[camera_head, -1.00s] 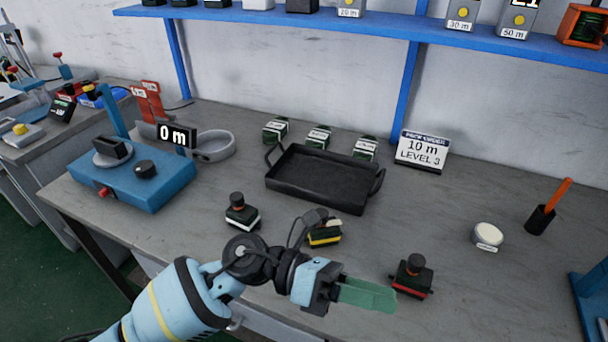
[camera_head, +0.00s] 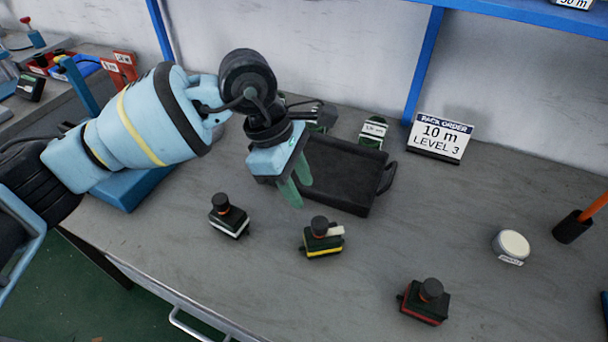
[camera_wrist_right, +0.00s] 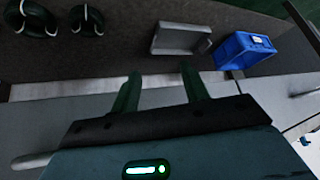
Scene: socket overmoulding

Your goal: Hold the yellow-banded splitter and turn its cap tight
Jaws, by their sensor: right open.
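The yellow-banded splitter (camera_head: 322,250) stands upright on the workbench in the head view, a dark block with a yellow stripe. Its black cap (camera_head: 319,226) sits on top, with a pale tab beside it. How tight the cap is cannot be told. My left gripper (camera_head: 303,195) hangs above the tray's left side, behind and left of the splitter. Its green fingers are apart with nothing between them. My right gripper (camera_wrist_right: 160,72) shows only in the right wrist view, open and empty. The splitter is not seen there.
A white-banded splitter (camera_head: 229,222) stands left and a red-banded one (camera_head: 424,304) right. The black tray (camera_head: 376,203) lies behind. A sign (camera_head: 440,138), a round white tub (camera_head: 511,246) and an orange-handled tool (camera_head: 573,226) stand to the right. A blue bin (camera_wrist_right: 244,50) shows in the wrist view.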

